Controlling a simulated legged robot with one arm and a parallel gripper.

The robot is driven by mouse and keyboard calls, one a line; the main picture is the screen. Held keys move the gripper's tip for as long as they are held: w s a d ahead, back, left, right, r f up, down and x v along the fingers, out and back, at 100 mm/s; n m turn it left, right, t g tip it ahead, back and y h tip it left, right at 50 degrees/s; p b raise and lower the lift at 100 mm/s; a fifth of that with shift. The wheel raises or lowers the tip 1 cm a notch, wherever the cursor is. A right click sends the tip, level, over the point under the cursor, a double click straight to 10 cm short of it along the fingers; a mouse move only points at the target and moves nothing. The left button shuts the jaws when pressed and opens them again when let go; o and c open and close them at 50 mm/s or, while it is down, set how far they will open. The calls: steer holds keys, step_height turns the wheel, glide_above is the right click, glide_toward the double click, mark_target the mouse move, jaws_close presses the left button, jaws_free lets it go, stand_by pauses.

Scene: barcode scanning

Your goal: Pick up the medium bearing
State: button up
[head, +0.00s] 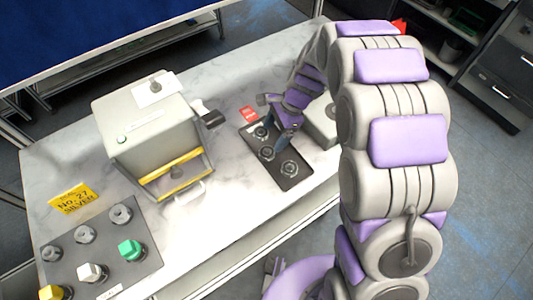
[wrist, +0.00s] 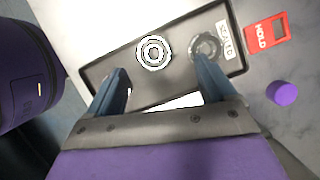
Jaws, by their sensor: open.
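A dark tray (head: 302,181) holds three metal ring bearings in the head view. The far bearing (head: 262,131) looks smallest, the near bearing (head: 289,168) largest, and the middle bearing (head: 267,153) looks medium. My gripper (head: 283,136) is over the tray's right side, close to the bearings. In the wrist view, my open gripper (wrist: 160,70) points at the tray (wrist: 110,65). A bright ring bearing (wrist: 153,52) lies ahead between the fingertips, apart from both. A darker bearing (wrist: 205,46) is partly behind the right finger. The third bearing is not clearly visible there.
A red HOLD card (wrist: 267,33) and a purple cylinder (wrist: 282,93) lie beside the tray. A grey machine (head: 150,125) with a yellow-edged opening stands left of it. A grey board (head: 105,245) with several nuts lies front left. Clear marble tabletop (head: 235,190) lies between.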

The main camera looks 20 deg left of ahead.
mark_target(269, 148)
steer(key=shift+x, duration=0.8)
steer(key=shift+s+d+f, duration=0.1)
steer(key=shift+d+f, duration=0.1)
steer(key=shift+f, duration=0.1)
steer(key=b+x, duration=0.1)
steer(key=x, duration=0.1)
steer(key=b+x, duration=0.1)
steer(key=x, duration=0.1)
steer(key=shift+s+d+f, duration=0.1)
steer(key=shift+s+f, duration=0.2)
steer(key=c, duration=1.2)
